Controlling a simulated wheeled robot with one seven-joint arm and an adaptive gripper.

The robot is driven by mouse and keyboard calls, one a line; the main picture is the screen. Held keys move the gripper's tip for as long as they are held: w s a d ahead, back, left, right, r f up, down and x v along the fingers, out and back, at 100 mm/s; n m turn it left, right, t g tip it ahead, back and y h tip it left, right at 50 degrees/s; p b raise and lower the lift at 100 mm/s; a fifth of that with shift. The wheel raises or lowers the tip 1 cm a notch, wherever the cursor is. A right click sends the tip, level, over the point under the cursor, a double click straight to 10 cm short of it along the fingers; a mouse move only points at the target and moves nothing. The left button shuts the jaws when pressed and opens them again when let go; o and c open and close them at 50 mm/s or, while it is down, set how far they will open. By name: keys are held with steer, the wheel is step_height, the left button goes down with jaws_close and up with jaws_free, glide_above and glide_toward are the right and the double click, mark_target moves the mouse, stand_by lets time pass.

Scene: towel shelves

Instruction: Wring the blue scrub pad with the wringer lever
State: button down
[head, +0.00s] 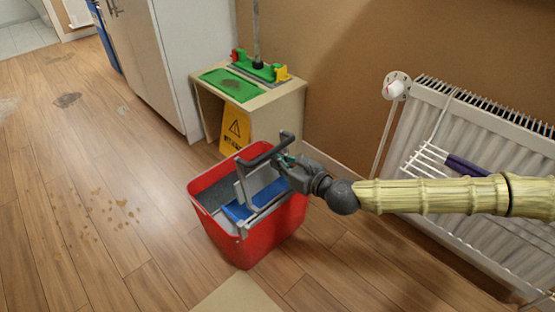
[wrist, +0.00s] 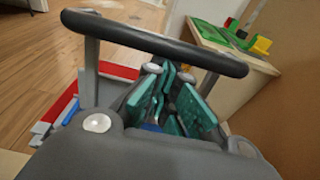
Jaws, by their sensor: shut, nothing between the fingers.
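A red bucket (head: 275,232) stands on the floor with a grey wringer (head: 262,192) set in its top. The blue scrub pad (head: 238,211) lies in the wringer; only part of it shows. The wringer lever has a dark grey crossbar (head: 268,152) and stands raised above the bucket. My gripper (head: 282,160) is at the lever's right side, close to the crossbar. In the wrist view the crossbar (wrist: 150,40) runs across, just past the teal fingertips of my gripper (wrist: 168,75). The fingers are shut and hold nothing. Whether they touch the bar is unclear.
A small wooden cabinet (head: 275,122) with a green mat and a yellow warning sign (head: 236,130) stands behind the bucket. A white radiator (head: 445,140) with a rack is on the right wall. The wet-spotted floor (head: 110,215) to the left is open.

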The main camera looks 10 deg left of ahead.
steer(key=r+v, duration=0.1)
steer(key=v, duration=1)
steer(key=s+f+n+g+h+p, duration=0.3)
steer(key=s+f+n+g+h, duration=0.55)
steer(key=s+f, duration=1.4)
steer(key=s+d+f+n+h+p, duration=0.1)
steer(key=s+d+f+n, duration=0.25)
steer(key=d, duration=0.35)
steer(key=s+d+f+n+h+p, duration=0.1)
steer(key=s+d+f+n, duration=0.1)
steer(key=d+n, duration=0.4)
steer(key=s+d+f+n+h, duration=0.1)
steer(key=s+d+f+n, duration=0.15)
steer(key=d, duration=0.55)
steer(key=d+r+n+h+p, duration=0.2)
steer(key=d+n, duration=0.1)
steer(key=d, duration=0.5)
step_height(320, 180, up, 37)
steer(key=p, duration=3.7)
